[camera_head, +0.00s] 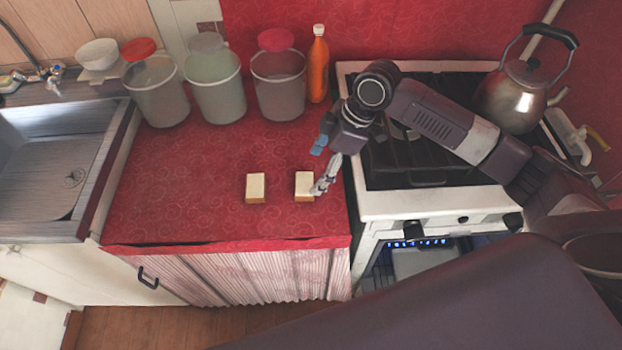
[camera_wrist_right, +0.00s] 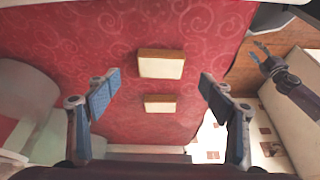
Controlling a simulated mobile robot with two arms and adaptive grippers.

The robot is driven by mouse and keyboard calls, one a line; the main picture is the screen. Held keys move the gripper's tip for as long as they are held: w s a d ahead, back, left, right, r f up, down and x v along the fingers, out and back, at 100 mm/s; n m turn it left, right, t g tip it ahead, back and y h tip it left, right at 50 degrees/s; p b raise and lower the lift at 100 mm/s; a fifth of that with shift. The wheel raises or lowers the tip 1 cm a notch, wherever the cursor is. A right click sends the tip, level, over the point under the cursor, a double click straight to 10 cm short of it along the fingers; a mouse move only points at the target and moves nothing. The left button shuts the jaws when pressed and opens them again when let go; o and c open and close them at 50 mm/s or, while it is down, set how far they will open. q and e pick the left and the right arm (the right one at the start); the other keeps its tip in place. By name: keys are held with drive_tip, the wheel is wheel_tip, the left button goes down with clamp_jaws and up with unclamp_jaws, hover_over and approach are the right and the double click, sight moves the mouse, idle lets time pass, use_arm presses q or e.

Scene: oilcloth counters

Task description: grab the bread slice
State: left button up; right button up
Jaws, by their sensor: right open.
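Two pale bread slices with brown crust edges lie apart on the red counter. The right slice (camera_head: 304,186) is right by my right gripper (camera_head: 320,167), and the left slice (camera_head: 255,187) lies farther from it. In the right wrist view, both slices, the larger, nearer one (camera_wrist_right: 161,63) and the smaller one (camera_wrist_right: 160,104), show between the spread blue-padded fingers of my right gripper (camera_wrist_right: 158,92). That gripper is open and holds nothing. Another gripper, seemingly my left one (camera_wrist_right: 264,54), shows small at the right of the wrist view, away from the slices; its opening is unclear.
Three lidded containers (camera_head: 222,100) and an orange bottle (camera_head: 318,68) stand along the back of the counter (camera_head: 180,200). A sink (camera_head: 45,165) is on the left. A stove (camera_head: 385,205) with a kettle (camera_head: 515,95) is on the right. The counter's front left is clear.

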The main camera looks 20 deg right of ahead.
sight(305, 183)
drive_tip(key=shift+a+f, duration=0.8)
drive_tip(key=shift+a, duration=0.05)
drive_tip(key=f, duration=0.2)
drive_tip(key=f+p, duration=0.1)
drive_tip(key=shift+w+a+f, duration=0.25)
drive_tip(key=shift+w, duration=0.1)
drive_tip(key=shift+f, duration=0.15)
drive_tip(key=shift+a, duration=0.15)
drive_tip(key=c, duration=1)
use_arm(q)
drive_tip(key=shift+s+a+r, duration=0.35)
drive_tip(key=shift+a+r, duration=0.1)
drive_tip(key=shift+a, duration=0.05)
use_arm(e)
drive_tip(key=shift+c, duration=0.2)
use_arm(q)
drive_tip(key=shift+a, duration=0.1)
